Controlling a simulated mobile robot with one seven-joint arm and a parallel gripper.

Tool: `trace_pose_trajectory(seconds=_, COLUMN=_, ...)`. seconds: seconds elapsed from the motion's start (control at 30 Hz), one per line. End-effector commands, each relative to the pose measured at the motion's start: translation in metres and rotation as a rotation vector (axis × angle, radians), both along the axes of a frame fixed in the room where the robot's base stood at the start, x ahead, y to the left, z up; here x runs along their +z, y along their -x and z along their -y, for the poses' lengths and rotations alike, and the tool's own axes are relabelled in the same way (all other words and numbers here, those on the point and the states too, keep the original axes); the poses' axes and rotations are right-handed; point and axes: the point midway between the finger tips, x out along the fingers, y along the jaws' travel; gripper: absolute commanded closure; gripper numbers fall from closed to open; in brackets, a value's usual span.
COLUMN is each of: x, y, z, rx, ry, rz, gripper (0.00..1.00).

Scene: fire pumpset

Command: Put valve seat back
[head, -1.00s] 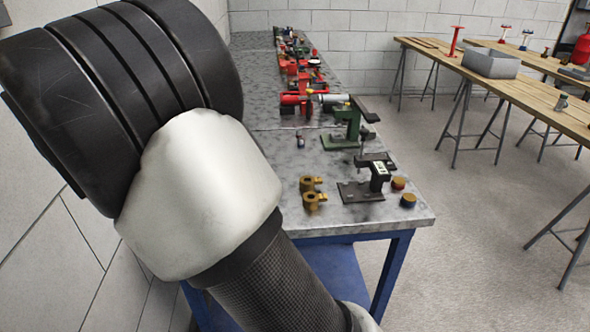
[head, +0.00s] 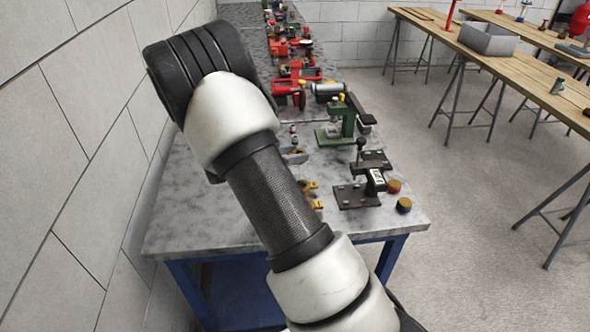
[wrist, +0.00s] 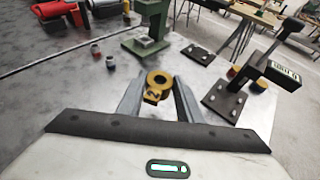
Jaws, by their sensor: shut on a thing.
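A brass-yellow ring-shaped part (wrist: 157,79), with a dark mark like a 2 on its near side, sits between the two grey fingers of my gripper (wrist: 158,84) in the wrist view. I take it for the valve seat. My gripper is shut on it; I cannot tell whether it is clear of the bench. In the head view my arm partly hides two brass-yellow parts, one higher (head: 309,185) and one lower (head: 315,204). A grey finger of my gripper (head: 296,157) shows just above them.
A green stand (head: 346,122) and red parts (head: 292,88) are farther back. The bench's left side (head: 190,215) is clear.

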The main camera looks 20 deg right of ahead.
Motion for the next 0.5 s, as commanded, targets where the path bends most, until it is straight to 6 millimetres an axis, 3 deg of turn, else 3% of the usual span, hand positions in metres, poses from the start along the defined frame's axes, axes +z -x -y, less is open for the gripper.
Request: trace_pose_trajectory(seconds=0.5, x=-0.056, y=0.000, z=0.000, rx=0.000, ry=0.003, rz=0.001, gripper=1.00)
